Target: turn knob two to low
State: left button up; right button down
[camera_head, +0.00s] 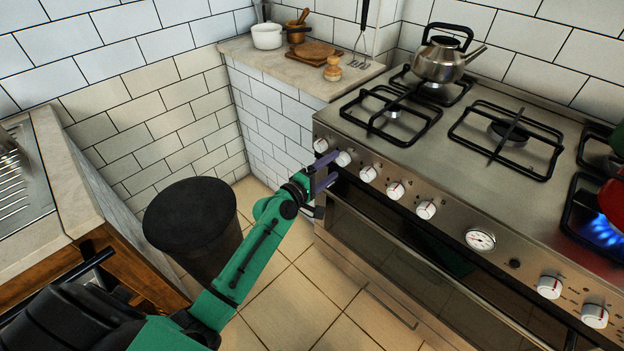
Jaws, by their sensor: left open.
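The stove's front panel (455,225) carries a row of white knobs with red marks. Counting from the left end, the first knob (320,145) and the second knob (342,158) sit close together. My left gripper (329,169) has purple fingers and reaches in from the lower left. It is open and empty, with its upper fingertip right beside the second knob and the other finger lower. I cannot tell whether the fingertip touches the knob. The second knob's setting is too small to read. My right gripper is not in view.
More knobs, including the third knob (368,174), and a dial (480,239) continue rightward. An oven handle runs below. A kettle (441,58) stands on the back burner. A blue flame (596,234) burns at right near a red pot (612,203). A dark bin (195,225) stands left of my forearm.

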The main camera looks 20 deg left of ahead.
pick_arm(q)
jog(key=f+b+v, duration=0.1)
jog(key=v, duration=1.1)
jog(key=shift+r, duration=0.5)
jog(key=s+a+f+m+g+y+p, duration=0.2)
jog(key=s+f, duration=0.1)
jog(key=f, duration=0.5)
jog(key=s+a+f+m+g+y+p, duration=0.1)
jog(key=s+a+f+m+g, duration=0.2)
jog(key=f, duration=0.6)
jog(key=s+a+f+m+g+y+p, duration=0.15)
jog(key=s+f, duration=0.25)
jog(key=f, duration=0.4)
jog(key=s+f+m+g+p, duration=0.1)
jog(key=s+f+m+g, duration=0.1)
jog(key=s, duration=0.7)
jog(key=s+d+f+m+g+y+p, duration=0.1)
jog(key=s+f+m+g, duration=0.2)
jog(key=s+f+m, duration=0.2)
jog(key=s+d+f+m+g+p, duration=0.1)
jog(key=s+f, duration=0.5)
jog(key=s, duration=0.7)
jog(key=m+g+p, duration=0.1)
jog(key=m+g, duration=0.1)
jog(key=m, duration=0.1)
jog(key=shift+s+f+y, duration=0.15)
jog(key=shift+f+y, duration=0.2)
